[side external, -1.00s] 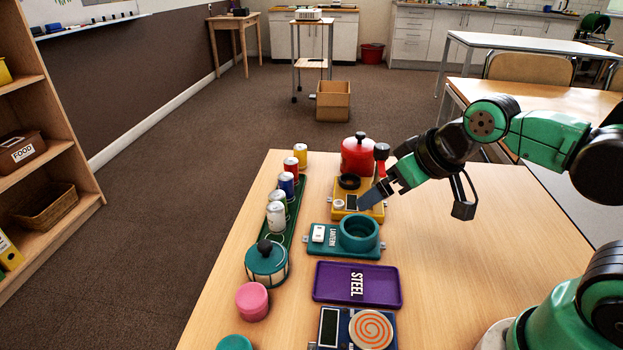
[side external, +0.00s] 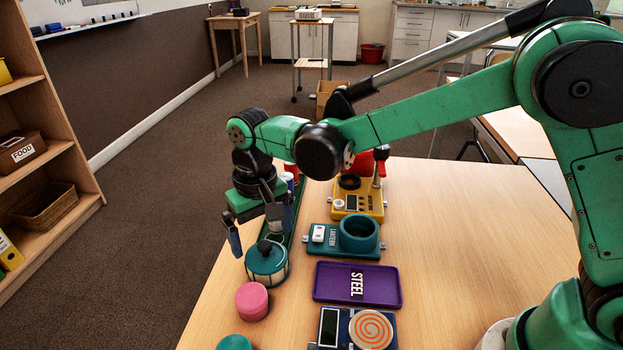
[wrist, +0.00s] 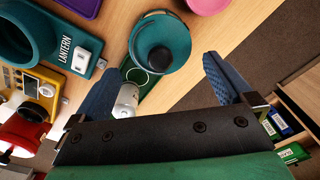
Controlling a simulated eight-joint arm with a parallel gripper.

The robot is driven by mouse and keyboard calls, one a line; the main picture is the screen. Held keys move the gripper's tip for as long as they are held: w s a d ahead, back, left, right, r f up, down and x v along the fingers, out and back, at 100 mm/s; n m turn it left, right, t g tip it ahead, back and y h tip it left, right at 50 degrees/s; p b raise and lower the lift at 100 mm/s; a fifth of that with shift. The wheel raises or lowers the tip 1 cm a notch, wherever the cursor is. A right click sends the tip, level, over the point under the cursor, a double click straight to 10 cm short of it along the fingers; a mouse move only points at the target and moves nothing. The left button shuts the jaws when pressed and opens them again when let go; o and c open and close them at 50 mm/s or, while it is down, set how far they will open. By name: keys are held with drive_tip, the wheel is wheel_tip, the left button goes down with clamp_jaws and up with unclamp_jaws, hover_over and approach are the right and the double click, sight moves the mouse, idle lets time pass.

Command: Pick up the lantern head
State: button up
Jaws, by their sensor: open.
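The lantern head (side external: 266,265) is a pale round body with a teal lid and a black knob. It stands near the table's left edge, beside the front end of the green can tray. My gripper (side external: 254,233) is open and empty, pointing down just above it.
A green tray (side external: 291,236) with cans runs behind the lantern head, partly hidden by my gripper. A pink round piece (side external: 252,301) stands in front. A purple STEEL tray (side external: 330,283) and yellow device (side external: 359,203) are to the right. The table's right side is clear.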

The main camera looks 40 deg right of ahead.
sight(265, 256)
wheel_tip(265, 256, down, 6)
drive_tip(key=shift+r, duration=0.1)
idle(0.4)
drive_tip(key=c, duration=1)
drive_tip(key=shift+r, duration=0.1)
